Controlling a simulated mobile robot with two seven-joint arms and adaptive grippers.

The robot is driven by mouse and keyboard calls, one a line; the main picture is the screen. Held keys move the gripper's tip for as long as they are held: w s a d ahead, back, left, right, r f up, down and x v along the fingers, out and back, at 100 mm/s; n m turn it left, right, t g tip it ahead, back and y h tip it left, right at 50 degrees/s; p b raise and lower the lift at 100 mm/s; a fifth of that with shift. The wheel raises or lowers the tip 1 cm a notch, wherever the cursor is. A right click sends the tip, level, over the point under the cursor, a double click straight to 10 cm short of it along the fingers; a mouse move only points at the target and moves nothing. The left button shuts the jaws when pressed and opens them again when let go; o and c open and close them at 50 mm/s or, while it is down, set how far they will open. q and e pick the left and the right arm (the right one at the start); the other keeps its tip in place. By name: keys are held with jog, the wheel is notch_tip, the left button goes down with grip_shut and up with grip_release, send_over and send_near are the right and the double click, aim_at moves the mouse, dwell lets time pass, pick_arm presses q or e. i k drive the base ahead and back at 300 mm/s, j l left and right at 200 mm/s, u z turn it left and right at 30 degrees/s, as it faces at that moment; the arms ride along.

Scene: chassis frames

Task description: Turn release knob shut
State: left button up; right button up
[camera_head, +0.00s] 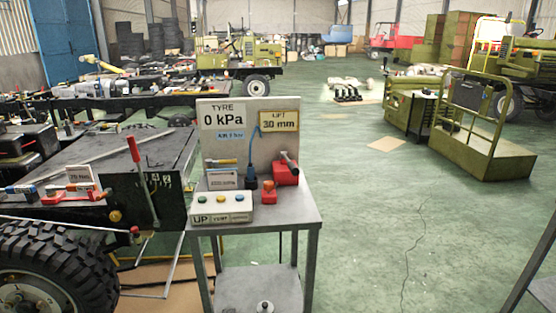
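A grey metal cart (300,212) stands in the middle, with an upright panel reading "0 kPa" and "30 mm" on it. A small red block with an orange knob (268,187) sits on its top, right of centre. Behind it is a red box with a dark handle (288,171). Neither of my grippers is in view.
A button box (222,208) marked "UP" is at the cart's front left. A black chassis with a big tyre (55,268) and a red-topped lever (141,180) stands close on the left.

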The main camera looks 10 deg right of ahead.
aim_at(269, 185)
jog(key=i+l+u, duration=0.1)
jog(key=i+l, duration=0.45)
jog(key=i+l+u, duration=0.1)
jog(key=i+l, duration=0.45)
jog(key=l, duration=0.15)
